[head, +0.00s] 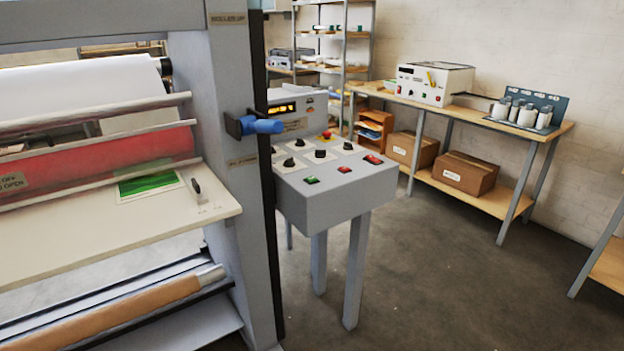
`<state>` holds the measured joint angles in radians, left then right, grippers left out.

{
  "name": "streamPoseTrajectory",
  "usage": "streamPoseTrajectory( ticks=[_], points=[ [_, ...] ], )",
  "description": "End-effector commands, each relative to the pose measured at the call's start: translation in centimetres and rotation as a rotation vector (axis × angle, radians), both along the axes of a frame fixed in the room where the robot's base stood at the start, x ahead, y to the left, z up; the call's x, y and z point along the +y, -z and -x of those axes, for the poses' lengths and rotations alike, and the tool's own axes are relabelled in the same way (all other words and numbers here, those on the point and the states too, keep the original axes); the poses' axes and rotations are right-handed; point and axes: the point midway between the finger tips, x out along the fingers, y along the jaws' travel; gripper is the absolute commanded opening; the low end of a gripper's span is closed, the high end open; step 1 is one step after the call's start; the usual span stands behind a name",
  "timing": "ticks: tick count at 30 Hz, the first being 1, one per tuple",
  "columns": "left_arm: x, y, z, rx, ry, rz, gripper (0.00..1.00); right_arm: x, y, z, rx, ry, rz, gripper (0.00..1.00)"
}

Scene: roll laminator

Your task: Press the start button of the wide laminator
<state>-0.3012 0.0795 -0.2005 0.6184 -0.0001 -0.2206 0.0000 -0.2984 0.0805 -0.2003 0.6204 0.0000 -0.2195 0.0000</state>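The wide laminator (232,120) fills the left side of the head view, with a white roll at the top, a red roller and a pale feed table. Its grey control console (330,195) stands on legs just right of the frame post. On the console's front edge are a green button (311,180), a red button (344,169) and another red button (372,159). Their labels are too small to read. Several black knobs sit behind them, with a red mushroom button (326,134) on yellow farther back. Neither of my grippers is in view.
A blue-handled lever (262,126) sticks out from the post near the console. A wooden bench (455,113) with a white machine (433,83) and cardboard boxes stands along the back wall. Shelving (345,40) is behind the console. The floor (440,270) right of the console is clear.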

Motion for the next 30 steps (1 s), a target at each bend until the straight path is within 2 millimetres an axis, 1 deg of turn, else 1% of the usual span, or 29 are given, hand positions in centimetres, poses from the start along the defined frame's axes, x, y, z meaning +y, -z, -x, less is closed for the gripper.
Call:
streamPoseTrajectory(
  ticks=[1, 9, 30],
  points=[
    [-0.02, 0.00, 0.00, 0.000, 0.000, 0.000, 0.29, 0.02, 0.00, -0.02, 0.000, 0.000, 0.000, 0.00],
    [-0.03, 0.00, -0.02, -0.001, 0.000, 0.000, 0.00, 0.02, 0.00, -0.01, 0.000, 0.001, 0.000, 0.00],
    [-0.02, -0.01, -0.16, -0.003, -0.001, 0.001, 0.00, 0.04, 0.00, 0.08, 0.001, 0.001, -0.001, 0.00]
  ],
)
